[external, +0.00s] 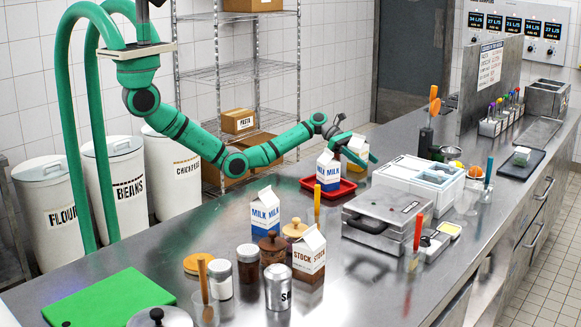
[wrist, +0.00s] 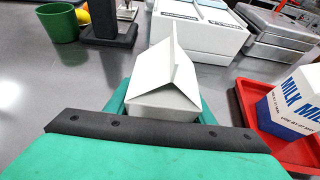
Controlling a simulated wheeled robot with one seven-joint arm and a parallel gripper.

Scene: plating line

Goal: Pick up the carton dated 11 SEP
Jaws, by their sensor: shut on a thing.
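My gripper (external: 354,148) is shut on a carton with a white gable top and a yellowish band (external: 357,147). In the wrist view its pale top (wrist: 165,75) sits between my green fingers (wrist: 163,108). No date can be read on it, and I cannot tell whether its base touches the counter. A blue-and-white milk carton (external: 328,172) stands on a red tray (external: 341,192) beside it; it also shows in the wrist view (wrist: 292,100).
A white lidded container (external: 405,190) and a metal press-like appliance (external: 375,225) are right of the held carton. Jars, a shaker (external: 278,288) and a green board (external: 95,300) occupy the near counter. The counter left of the red tray is mostly clear.

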